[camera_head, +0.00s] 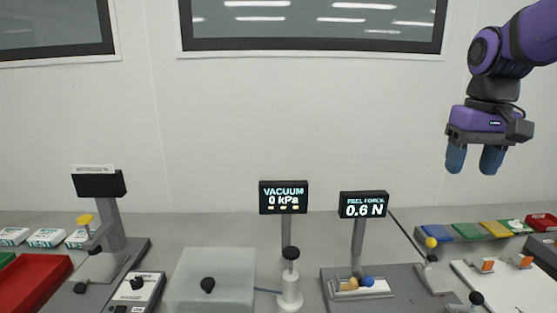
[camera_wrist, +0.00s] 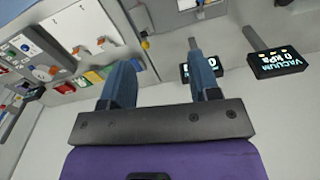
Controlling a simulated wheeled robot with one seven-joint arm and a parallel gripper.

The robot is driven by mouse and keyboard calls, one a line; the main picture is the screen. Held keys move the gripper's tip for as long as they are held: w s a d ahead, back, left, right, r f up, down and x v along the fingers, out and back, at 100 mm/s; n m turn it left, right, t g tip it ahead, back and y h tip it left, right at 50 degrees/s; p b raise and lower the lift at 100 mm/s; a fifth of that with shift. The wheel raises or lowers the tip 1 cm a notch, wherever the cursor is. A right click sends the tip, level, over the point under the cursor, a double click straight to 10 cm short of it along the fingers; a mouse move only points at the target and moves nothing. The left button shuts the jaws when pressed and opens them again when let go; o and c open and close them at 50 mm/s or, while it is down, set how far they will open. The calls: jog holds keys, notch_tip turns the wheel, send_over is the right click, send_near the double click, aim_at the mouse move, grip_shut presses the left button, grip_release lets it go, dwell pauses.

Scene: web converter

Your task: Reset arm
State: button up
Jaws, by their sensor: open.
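My gripper (camera_head: 474,159) is at the upper right of the head view, raised well above the bench against the white wall. Its two blue fingers point down, stand apart and hold nothing. In the wrist view my gripper (camera_wrist: 164,82) shows the same two fingers spread, with empty space between them. My purple arm reaches in from the upper right corner. Nothing touches the fingers.
The grey bench (camera_head: 215,228) carries a vacuum display (camera_head: 284,197) reading 0 kPa and a peel force display (camera_head: 363,205) reading 0.6 N. A translucent box (camera_head: 230,275), a red tray (camera_head: 35,285) and coloured pads (camera_head: 467,231) stand around. Air around my gripper is clear.

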jog(key=s+a+f+t, duration=0.1)
jog(key=s+t, duration=0.1)
jog(key=s, duration=0.5)
jog(key=s+a+f+n+t, duration=0.1)
jog(key=s+a+t, duration=0.1)
jog(key=s, duration=0.6)
jog(key=shift+s+a+f+t, duration=0.15)
jog(key=shift+f+t, duration=0.15)
jog(key=shift+t, duration=0.2)
